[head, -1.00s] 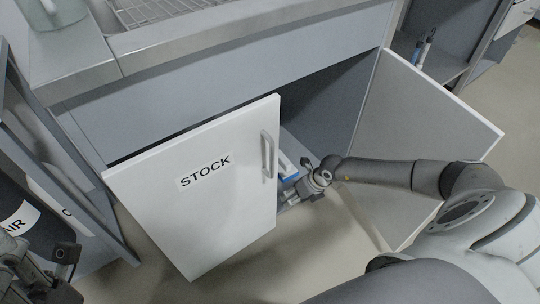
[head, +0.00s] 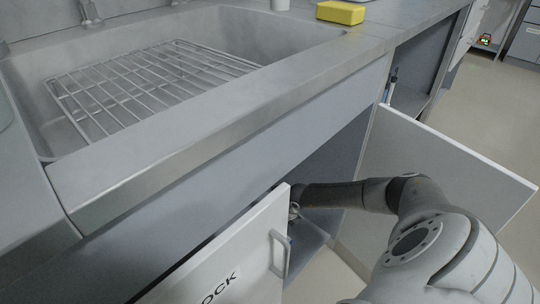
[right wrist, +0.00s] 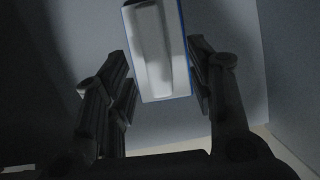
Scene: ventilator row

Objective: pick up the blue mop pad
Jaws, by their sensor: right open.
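In the right wrist view a pale rectangular pad with a blue edge (right wrist: 154,55), which looks like the blue mop pad, lies between the fingers of my right gripper (right wrist: 160,82). The fingers are open, one on each side, with a visible gap on the left; contact on the right is unclear. In the head view my right arm reaches into the open cabinet under the sink, and the door marked STOCK hides most of the gripper and the pad. My left gripper is not in view.
The STOCK door (head: 232,262) stands open on the left, and another door (head: 440,165) stands open on the right beside my arm. The sink (head: 235,30) holds a wire rack (head: 145,78). A yellow sponge (head: 341,13) sits on the counter.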

